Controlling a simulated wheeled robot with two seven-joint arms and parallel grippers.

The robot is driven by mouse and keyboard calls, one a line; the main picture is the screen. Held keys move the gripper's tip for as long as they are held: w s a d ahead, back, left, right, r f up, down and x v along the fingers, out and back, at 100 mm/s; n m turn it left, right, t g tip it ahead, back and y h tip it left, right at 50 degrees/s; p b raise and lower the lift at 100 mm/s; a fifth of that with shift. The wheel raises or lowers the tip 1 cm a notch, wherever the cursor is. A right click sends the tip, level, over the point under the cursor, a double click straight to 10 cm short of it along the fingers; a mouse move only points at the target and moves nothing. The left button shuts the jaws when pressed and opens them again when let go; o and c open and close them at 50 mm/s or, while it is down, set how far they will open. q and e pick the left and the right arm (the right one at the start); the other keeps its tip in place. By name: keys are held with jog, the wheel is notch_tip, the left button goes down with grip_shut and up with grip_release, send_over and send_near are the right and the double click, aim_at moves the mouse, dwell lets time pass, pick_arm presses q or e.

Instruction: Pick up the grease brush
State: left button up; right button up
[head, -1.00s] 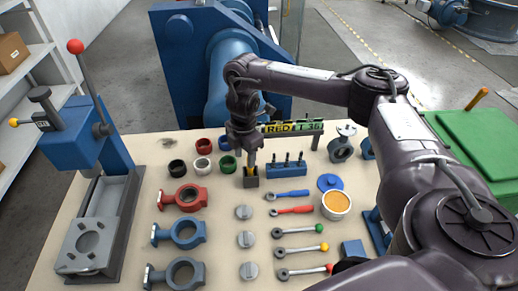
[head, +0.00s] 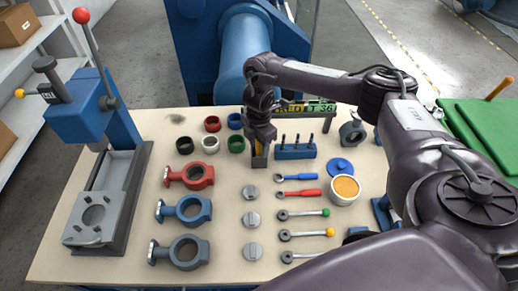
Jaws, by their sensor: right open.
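The grease brush (head: 259,147) stands upright in a small dark holder (head: 259,162) near the middle of the table; only a bit of its yellow-orange handle shows. My right gripper (head: 260,142) points down over the holder, with its open fingers at the handle. The fingers hide much of the brush, and I cannot tell whether they touch it. A pot of orange grease (head: 345,188) stands to the right, with its blue lid (head: 340,166) behind it. My left gripper is not in view.
A blue block with upright pins (head: 295,152) stands just right of the holder. Coloured rings (head: 237,145) lie to its left. Valve bodies (head: 190,176), discs (head: 251,220) and levers (head: 303,234) lie in front. A blue press (head: 85,120) stands at left.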

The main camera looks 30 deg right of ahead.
grip_shut()
jog(key=shift+r, duration=0.15)
